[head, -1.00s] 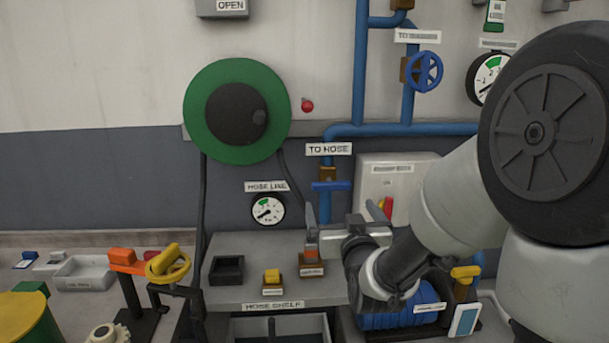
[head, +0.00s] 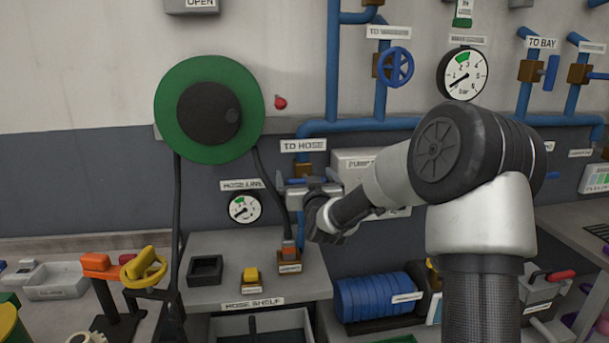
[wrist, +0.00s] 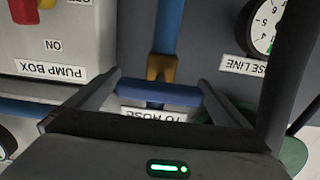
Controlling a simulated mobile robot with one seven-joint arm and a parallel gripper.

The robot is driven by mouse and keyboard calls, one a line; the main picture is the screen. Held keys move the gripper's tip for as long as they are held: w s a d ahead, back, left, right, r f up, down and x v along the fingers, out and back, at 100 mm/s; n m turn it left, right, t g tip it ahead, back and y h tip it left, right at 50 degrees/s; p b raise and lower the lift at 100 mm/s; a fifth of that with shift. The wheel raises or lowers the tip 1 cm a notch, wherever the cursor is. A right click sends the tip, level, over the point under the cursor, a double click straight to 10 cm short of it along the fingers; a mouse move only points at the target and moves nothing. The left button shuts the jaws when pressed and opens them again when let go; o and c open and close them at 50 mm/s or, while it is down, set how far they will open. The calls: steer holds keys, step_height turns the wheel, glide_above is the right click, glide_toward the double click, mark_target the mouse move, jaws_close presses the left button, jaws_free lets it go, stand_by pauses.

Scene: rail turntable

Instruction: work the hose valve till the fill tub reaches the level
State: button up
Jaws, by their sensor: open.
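The hose valve (head: 303,170) is on the blue pipe under the TO HOSE label, with a brown body; my gripper partly covers its handle in the head view. In the wrist view, upside down, its blue handle (wrist: 160,94) lies crosswise between my two fingers, below the brown body (wrist: 161,68). My gripper (head: 298,186) is open at the valve, with a finger on either side of the handle; whether they touch it I cannot tell. It also shows in the wrist view (wrist: 158,82). I cannot identify the fill tub for certain.
The hose line gauge (head: 244,208) is left of the valve, below the green reel (head: 180,110). The pump box (head: 350,165) stands close on the right, behind my arm.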

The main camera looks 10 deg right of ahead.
steer(key=shift+w, duration=0.7)
